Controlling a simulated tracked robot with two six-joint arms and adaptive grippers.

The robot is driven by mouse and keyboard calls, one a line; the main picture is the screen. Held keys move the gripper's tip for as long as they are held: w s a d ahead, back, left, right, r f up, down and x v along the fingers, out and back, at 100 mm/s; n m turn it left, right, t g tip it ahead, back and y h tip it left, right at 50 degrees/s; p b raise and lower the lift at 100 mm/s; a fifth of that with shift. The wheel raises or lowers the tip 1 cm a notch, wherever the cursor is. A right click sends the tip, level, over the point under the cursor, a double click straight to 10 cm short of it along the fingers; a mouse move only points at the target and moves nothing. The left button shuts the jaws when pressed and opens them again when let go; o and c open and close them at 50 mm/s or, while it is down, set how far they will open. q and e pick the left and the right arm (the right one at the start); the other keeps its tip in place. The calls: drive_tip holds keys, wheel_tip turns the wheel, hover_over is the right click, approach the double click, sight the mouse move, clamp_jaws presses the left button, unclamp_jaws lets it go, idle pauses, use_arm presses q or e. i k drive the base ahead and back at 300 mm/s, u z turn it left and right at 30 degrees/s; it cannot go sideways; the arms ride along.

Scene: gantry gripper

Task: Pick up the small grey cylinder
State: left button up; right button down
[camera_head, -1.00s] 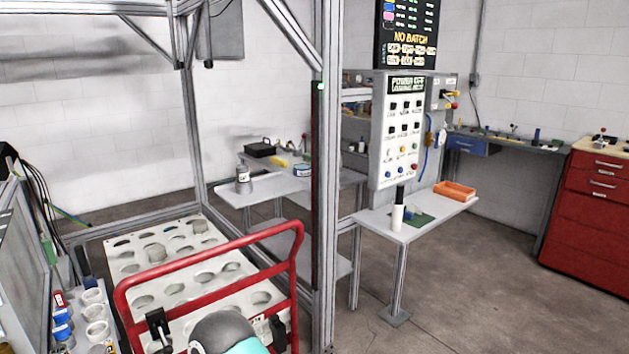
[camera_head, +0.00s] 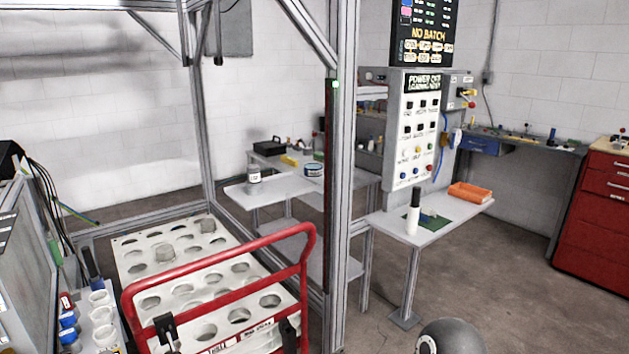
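A small grey cylinder (camera_head: 165,253) stands in a hole of the white perforated tray (camera_head: 130,272) at the left. A second grey piece (camera_head: 208,225) sits in a hole farther back on the same tray. I cannot tell which of the two the task means. Neither of my grippers is in view. A rounded dark grey part of one of my arms (camera_head: 450,337) shows at the bottom edge, right of centre.
A red tube handle (camera_head: 225,258) rises in front of the tray. A metal gantry post (camera_head: 342,190) stands at its right. A grey side table (camera_head: 430,226) carries a white bottle (camera_head: 412,215) and an orange bin (camera_head: 470,193). Open floor lies at the lower right.

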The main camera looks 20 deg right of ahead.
sight(253, 171)
drive_tip(key=u, duration=0.3)
drive_tip(key=i, duration=0.15)
drive_tip(key=z, duration=1.05)
drive_tip(key=k, duration=0.55)
drive_tip(key=z, duration=0.5)
drive_tip(key=i, duration=1.5)
drive_tip(key=u, duration=0.45)
